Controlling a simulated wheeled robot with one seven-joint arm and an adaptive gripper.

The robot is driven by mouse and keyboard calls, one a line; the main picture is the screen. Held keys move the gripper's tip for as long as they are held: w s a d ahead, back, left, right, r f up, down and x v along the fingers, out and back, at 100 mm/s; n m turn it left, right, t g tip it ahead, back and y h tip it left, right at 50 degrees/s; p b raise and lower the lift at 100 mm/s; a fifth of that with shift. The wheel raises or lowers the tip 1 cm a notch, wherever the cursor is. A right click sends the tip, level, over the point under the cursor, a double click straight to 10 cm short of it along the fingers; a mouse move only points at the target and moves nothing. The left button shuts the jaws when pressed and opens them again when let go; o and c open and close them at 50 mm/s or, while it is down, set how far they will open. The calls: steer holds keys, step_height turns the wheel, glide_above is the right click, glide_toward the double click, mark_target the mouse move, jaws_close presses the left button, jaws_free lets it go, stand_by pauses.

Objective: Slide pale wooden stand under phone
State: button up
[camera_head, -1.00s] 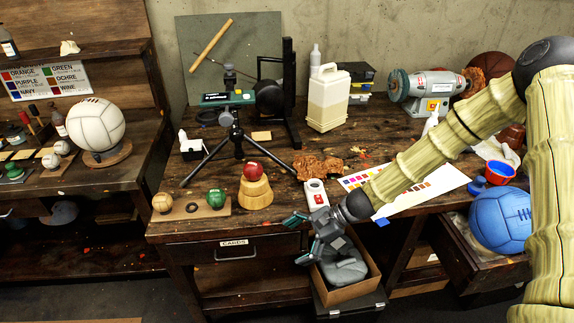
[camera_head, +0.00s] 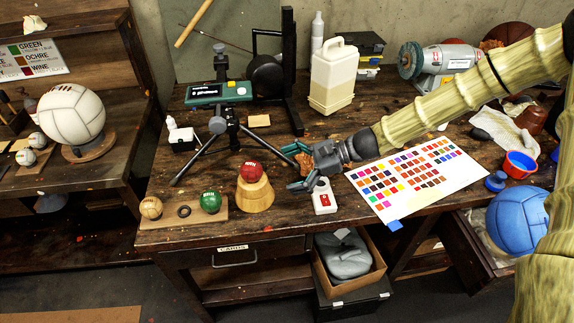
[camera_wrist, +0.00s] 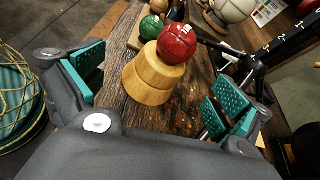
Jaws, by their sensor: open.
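The pale wooden stand (camera_head: 255,195) is a stepped round block near the front edge of the desk, with a red ball (camera_head: 249,171) on top. A device with a lit screen (camera_head: 218,92), likely the phone, is held on a black tripod (camera_head: 220,125) behind and to the left of the stand. My gripper (camera_head: 290,168) is open and empty, just right of the stand, jaws pointing left towards it. In the wrist view, the stand (camera_wrist: 150,80) and red ball (camera_wrist: 177,43) show ahead between the spread teal pads, not visibly touched.
A wooden board (camera_head: 182,210) with a green ball (camera_head: 210,202) and a tan ball lies left of the stand. A tripod leg reaches towards the stand. A colour chart (camera_head: 418,180) lies to the right.

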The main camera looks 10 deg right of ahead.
mark_target(254, 180)
steer(key=a+f, duration=0.1)
steer(key=w+a+f+p, duration=0.1)
steer(key=a, duration=0.1)
steer(key=w+a, duration=0.1)
steer(key=shift+w+a+f, duration=0.15)
steer(key=shift+a+f, duration=0.05)
steer(key=shift+f, duration=0.2)
steer(key=a+p, duration=0.1)
steer(key=a, duration=0.1)
steer(key=s+a+p, duration=0.1)
steer(key=shift+s+a+f, duration=0.2)
steer(key=shift+a, duration=0.2)
steer(key=shift+w+a+f, duration=0.45)
steer(key=shift+a+f, duration=0.2)
steer(key=shift+w+a+f, duration=0.15)
steer(key=shift+w+f, duration=0.05)
steer(key=shift+s+a+r, duration=0.1)
steer(key=shift+s+r, duration=0.1)
steer(key=shift+s, duration=0.1)
steer(key=shift+w+f, duration=0.15)
steer(key=shift+c, duration=0.8)
steer(key=c, duration=1.1)
steer(key=shift+w, duration=0.1)
steer(key=shift+w, duration=1.3)
